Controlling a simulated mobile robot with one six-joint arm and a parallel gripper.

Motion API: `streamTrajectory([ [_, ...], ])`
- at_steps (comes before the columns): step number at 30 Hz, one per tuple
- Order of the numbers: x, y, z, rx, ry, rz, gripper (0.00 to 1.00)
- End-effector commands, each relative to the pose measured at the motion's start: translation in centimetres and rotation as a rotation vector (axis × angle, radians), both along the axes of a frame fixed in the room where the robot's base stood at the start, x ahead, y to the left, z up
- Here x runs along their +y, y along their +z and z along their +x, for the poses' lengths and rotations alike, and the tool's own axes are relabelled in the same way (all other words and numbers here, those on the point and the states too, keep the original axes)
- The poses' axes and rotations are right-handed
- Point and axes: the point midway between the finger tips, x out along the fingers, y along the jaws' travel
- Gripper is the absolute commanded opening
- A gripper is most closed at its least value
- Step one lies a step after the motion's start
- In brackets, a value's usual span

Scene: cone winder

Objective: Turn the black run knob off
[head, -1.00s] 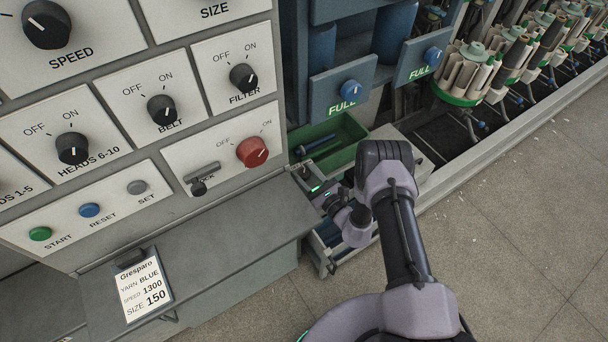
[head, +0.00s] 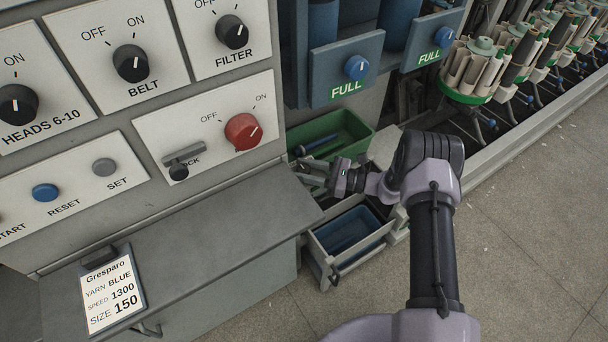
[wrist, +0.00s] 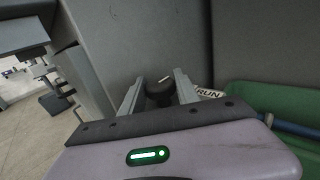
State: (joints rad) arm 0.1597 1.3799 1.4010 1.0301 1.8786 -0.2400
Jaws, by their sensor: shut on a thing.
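The black run knob (wrist: 159,93) shows in the wrist view between the two grey fingers of my gripper (wrist: 157,88). My gripper is shut on it, with one finger at each side. A pale pointer mark on the knob slants up and right in that view. Part of a white label reading RUN (wrist: 211,93) shows to the right of the fingers. In the head view my gripper (head: 308,178) is at the right end of the grey control cabinet, low beside the shelf. The run knob cannot be seen there.
The red lock knob (head: 243,131) and black belt (head: 133,63) and filter (head: 232,32) knobs are on the front panel. A green bin (head: 351,126) stands behind my gripper, and an open drawer with a blue bin (head: 347,230) is below. The floor at right is clear.

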Motion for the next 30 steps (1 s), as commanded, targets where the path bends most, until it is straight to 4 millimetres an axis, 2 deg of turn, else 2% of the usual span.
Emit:
streamTrajectory([
  [17, 0.04, -0.01, -0.06, 0.002, 0.033, 0.0, 0.0],
  [18, 0.05, -0.01, -0.06, 0.002, 0.033, 0.0, 0.43],
  [20, 0.05, -0.01, -0.05, 0.002, 0.033, 0.0, 0.55],
  [21, 0.05, -0.01, -0.05, 0.001, 0.033, 0.0, 0.58],
  [30, -0.12, 0.04, -0.04, 0.001, 0.032, 0.001, 0.58],
])
